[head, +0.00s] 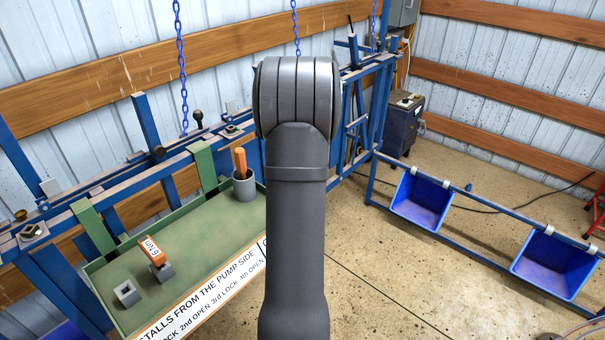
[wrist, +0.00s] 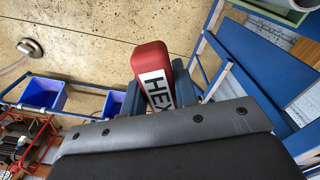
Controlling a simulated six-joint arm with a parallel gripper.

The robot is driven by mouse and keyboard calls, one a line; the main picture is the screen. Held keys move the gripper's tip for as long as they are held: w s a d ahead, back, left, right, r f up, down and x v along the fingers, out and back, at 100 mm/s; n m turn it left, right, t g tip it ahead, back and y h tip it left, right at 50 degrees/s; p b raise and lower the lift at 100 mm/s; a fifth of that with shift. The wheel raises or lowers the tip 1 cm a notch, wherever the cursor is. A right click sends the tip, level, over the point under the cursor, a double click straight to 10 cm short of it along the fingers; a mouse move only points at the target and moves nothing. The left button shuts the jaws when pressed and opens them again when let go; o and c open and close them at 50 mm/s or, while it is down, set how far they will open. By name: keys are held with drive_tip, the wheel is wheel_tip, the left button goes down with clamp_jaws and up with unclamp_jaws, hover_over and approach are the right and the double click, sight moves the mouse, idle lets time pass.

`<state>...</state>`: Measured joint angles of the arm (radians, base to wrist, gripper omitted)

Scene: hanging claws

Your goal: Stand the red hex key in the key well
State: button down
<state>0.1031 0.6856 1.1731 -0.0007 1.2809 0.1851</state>
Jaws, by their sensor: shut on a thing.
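The red hex key (wrist: 152,72) has a red handle with a white label reading "HEX". It shows in the wrist view between the jaws of my gripper (wrist: 163,92), which is shut on it. The key's far end is hidden. In the head view my own arm hides the gripper and the key. A small square grey socket (head: 127,293) stands empty on the green tray (head: 205,230); it may be the key well, but I cannot tell for sure. My gripper appears away from the tray, over open floor.
On the tray, an orange-handled tool (head: 150,249) stands in a second square socket, and another orange handle (head: 240,163) stands in a round grey cup (head: 244,186). Blue rails and hanging chains (head: 180,60) stand behind. Two blue bins (head: 421,200) hang at the right.

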drive_tip(key=s+a+r, duration=0.2)
drive_tip(key=a+r, duration=0.6)
drive_tip(key=r, duration=0.1)
drive_tip(key=s+a+r+n, duration=0.2)
drive_tip(key=s+a, duration=0.1)
drive_tip(key=a, duration=0.4)
drive_tip(key=s+a+r+n, duration=0.1)
drive_tip(key=s+a+r, duration=0.1)
drive_tip(key=s+a, duration=0.35)
drive_tip(key=s+a+n, duration=0.9)
drive_tip(key=s+a, duration=1.3)
drive_tip(key=s, duration=0.2)
drive_tip(key=shift+s, duration=0.2)
drive_tip(key=shift+a+f, duration=0.1)
wheel_tip(320, 180, down, 12)
drive_tip(key=shift+w+f, duration=0.1)
drive_tip(key=shift+f, duration=0.15)
